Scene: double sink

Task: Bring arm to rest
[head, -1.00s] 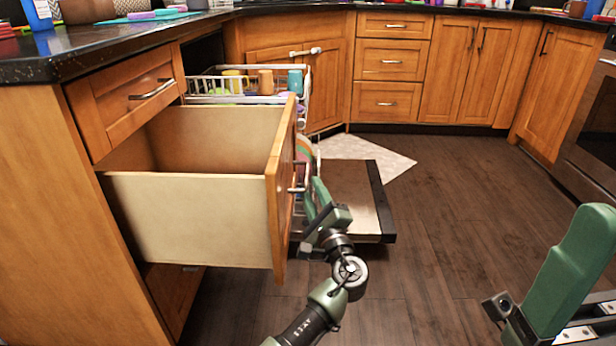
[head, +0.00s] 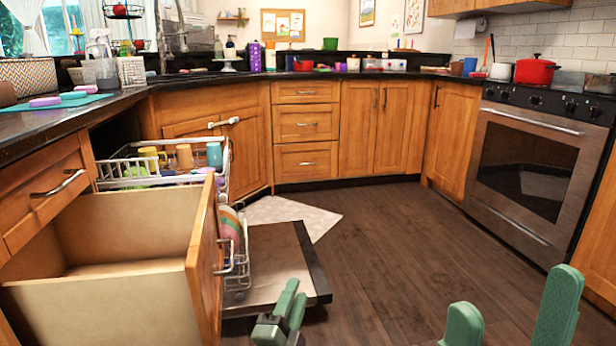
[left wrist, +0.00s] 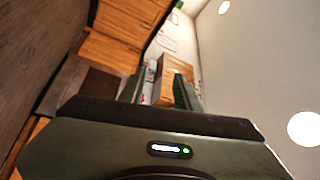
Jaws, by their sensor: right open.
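My right gripper (head: 513,290) is at the bottom right of the head view. Its two green fingers point up, spread wide and empty. Most of both arms is below the head picture.
An empty wooden drawer (head: 200,262) stands pulled out at left. Behind it a dishwasher rack (head: 108,184) holds cups, and the lowered dishwasher door (head: 316,262) lies low over the floor. An oven (head: 528,165) stands at right. The floor (head: 390,240) between is clear.

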